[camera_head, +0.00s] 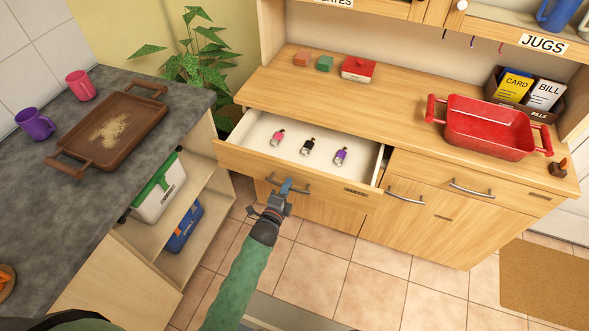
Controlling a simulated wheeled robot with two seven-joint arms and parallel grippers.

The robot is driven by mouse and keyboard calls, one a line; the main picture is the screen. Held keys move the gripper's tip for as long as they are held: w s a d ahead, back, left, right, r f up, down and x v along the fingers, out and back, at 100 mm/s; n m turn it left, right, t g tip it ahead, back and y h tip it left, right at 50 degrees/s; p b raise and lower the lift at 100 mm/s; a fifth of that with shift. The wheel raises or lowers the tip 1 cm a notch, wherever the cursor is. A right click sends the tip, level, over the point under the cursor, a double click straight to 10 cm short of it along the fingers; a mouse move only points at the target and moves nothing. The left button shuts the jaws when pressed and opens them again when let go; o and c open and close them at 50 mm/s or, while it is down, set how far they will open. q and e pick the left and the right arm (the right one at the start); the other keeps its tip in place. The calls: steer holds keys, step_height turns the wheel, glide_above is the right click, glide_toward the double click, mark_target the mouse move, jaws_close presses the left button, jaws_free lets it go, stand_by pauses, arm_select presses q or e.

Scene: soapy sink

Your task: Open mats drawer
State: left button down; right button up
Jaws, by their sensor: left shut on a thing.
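A wide wooden drawer (230,155) on the left of the cabinet stands pulled out. Its label is too small to read, so I cannot tell whether it is the mats drawer. Inside, on the white bottom, lie several small bottles, among them a pink one (278,138), a black one (307,147) and a purple one (341,156). My left gripper (286,187) is at the drawer's metal handle (302,190), shut on it near its left part. A second drawer (477,184) on the right is closed. My right gripper is not in view.
A red tray (488,127), a red box (358,69) and a bill holder (522,97) stand on the cabinet top. A brown tray (108,130) and two cups lie on the grey counter at left. Tiled floor (340,260) is free before the cabinet.

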arm_select(q)
steer(key=v, duration=0.6)
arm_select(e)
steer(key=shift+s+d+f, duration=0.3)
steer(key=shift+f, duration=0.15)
arm_select(q)
steer(key=c, duration=1.4)
jaws_free()
steer(key=shift+f, duration=0.1)
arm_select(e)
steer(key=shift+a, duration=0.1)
